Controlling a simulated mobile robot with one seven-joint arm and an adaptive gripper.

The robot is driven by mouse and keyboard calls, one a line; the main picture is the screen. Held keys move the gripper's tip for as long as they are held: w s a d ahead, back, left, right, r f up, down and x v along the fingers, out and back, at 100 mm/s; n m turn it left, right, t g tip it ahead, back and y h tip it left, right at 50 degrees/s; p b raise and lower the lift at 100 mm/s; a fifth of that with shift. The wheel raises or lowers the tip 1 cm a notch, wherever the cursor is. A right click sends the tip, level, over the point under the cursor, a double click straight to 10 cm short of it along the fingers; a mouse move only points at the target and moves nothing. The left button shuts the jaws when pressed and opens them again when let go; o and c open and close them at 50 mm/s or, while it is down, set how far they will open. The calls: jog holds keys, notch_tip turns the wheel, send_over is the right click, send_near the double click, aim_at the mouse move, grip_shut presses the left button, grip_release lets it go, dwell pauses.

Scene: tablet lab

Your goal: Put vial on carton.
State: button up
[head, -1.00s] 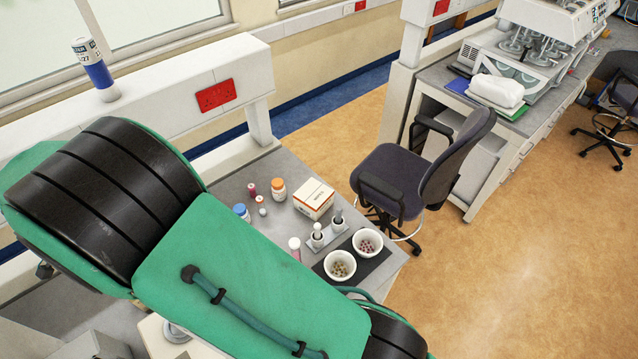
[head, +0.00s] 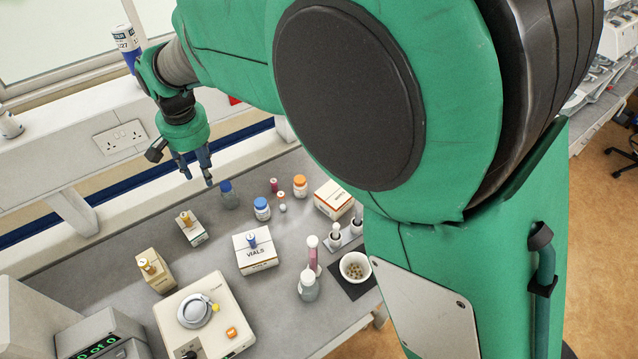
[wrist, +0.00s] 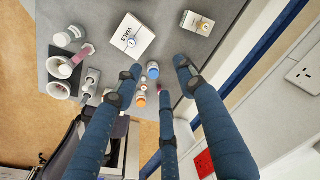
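A white carton labelled VIALS (head: 258,259) stands mid-bench, with a small blue-capped vial (head: 251,240) on its top. Two smaller boxes each carry an orange-topped vial: a white one (head: 194,234) with its vial (head: 185,217), and a tan one (head: 157,277) with its vial (head: 146,265). A small red vial (head: 274,185) and a small white vial with an orange top (head: 282,200) stand farther back. My gripper (head: 195,172) is above the bench's back edge, fingers spread and empty. The wrist view shows the VIALS carton (wrist: 140,44) beyond the open fingers.
A wall ledge with sockets borders the bench.

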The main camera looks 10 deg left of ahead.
jog(key=w+d+r+m+t, duration=0.1)
jog(key=d+r, duration=0.4)
jog(key=d, duration=0.6)
jog(key=w+d+r, duration=0.1)
jog(key=d+r, duration=0.3)
jog(key=d, duration=0.8)
jog(key=w+d+r+m+t, duration=0.1)
jog(key=d+r, duration=0.4)
jog(key=d, duration=0.6)
jog(key=s+d+m+t, duration=0.1)
jog(key=s+d, duration=0.8)
jog(key=d, duration=0.4)
jog(key=s+d+f+m+t+h, duration=0.1)
jog(key=s+d, duration=0.8)
jog(key=d, duration=0.4)
jog(key=shift+s+d+m+t, duration=0.15)
jog(key=shift+s+m+t, duration=0.05)
jog(key=shift+m+t, duration=0.2)
jog(key=shift+f, duration=0.1)
notch_tip(320, 180, down, 18)
jog(key=b, duration=1.7)
jog(key=shift+b, duration=0.4)
